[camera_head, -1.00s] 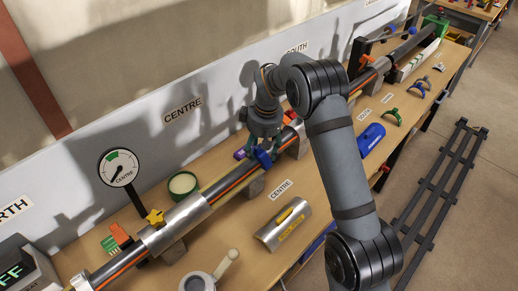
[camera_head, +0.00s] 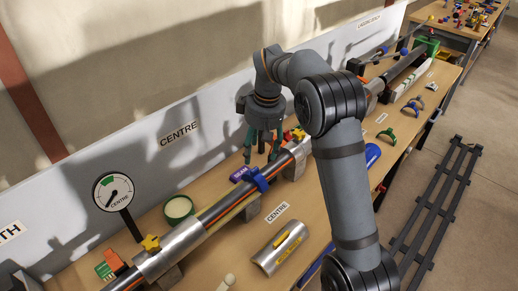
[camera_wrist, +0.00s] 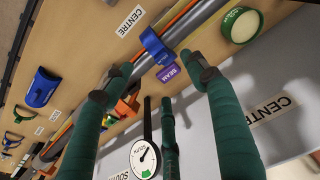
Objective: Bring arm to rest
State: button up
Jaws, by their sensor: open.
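My gripper (camera_head: 263,143) is open and empty, its green fingers pointing down behind the pipe near the back board. In the wrist view my gripper's fingers (camera_wrist: 161,82) are spread apart with nothing between them. The silver pipe (camera_head: 210,217) with orange and yellow strips runs along the bench. A blue clamp (camera_head: 258,178) sits around the pipe just in front of my gripper; it also shows in the wrist view (camera_wrist: 155,46). A purple SEAM tag (camera_head: 240,173) lies beside it, apart from the fingers.
A gauge (camera_head: 114,192) stands at the left, near a green tape roll (camera_head: 179,209). A curved silver cover (camera_head: 282,248) lies in front of the pipe. The white back board (camera_head: 150,150) is close behind my gripper. A dark rack (camera_head: 437,200) lies on the floor at right.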

aim_at(257, 170)
jog(key=shift+f, duration=0.1)
jog(key=f, duration=0.3)
jog(key=w+f, duration=0.1)
jog(key=f, duration=0.3)
jog(key=a+f, duration=0.1)
jog(key=f, duration=0.3)
jog(key=shift+w+f, duration=0.1)
jog(key=shift+w, duration=0.2)
jog(key=shift+s, duration=0.1)
